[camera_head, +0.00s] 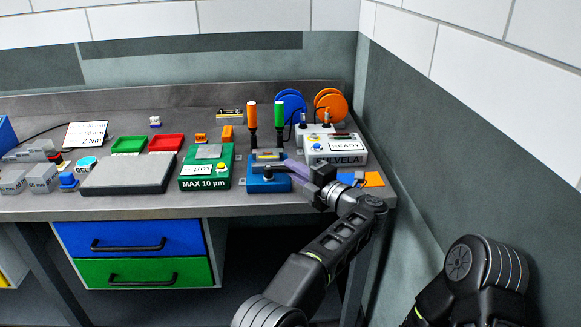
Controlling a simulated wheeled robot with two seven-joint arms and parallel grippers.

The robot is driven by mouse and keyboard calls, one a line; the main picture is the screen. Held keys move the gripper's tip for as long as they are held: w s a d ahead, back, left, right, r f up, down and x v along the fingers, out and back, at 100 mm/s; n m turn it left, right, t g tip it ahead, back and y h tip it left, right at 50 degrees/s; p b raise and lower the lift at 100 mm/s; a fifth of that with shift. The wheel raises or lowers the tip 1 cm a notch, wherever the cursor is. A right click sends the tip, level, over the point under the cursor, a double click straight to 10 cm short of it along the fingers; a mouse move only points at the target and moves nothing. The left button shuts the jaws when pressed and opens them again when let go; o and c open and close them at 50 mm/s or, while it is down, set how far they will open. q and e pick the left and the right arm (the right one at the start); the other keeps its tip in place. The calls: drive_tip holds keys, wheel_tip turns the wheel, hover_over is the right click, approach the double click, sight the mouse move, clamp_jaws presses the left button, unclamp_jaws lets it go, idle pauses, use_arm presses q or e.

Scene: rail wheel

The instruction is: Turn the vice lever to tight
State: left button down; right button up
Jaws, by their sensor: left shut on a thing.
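The small blue vice (262,184) stands near the front edge of the bench, with a dark round hub on its front. Its lever reaches right from the hub and is mostly hidden by my gripper. My left gripper (297,171) comes in from the right side of the vice, with purplish fingers at the lever, and is shut on it. The lever's exact angle and any tight mark cannot be made out. My right arm shows only in part at the lower right; its gripper is out of view.
A green box marked MAX 10 µm (205,183) stands left of the vice. Orange-handled (252,115) and green-handled (279,115) tools stand upright behind the vice. A wall closes the right side.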

use_arm(q)
drive_tip(key=shift+a, duration=0.1)
idle(0.3)
drive_tip(key=c, duration=1.5)
unclamp_jaws()
drive_tip(key=shift+w, duration=0.1)
drive_tip(key=shift+s+d+f+b, duration=0.2)
drive_tip(key=shift+s+d+b, duration=0.4)
drive_tip(key=shift+d+b, duration=0.35)
drive_tip(key=shift+s+b, duration=0.45)
drive_tip(key=shift+b, duration=0.4)
drive_tip(key=v, duration=0.5)
drive_tip(key=shift+r, duration=0.2)
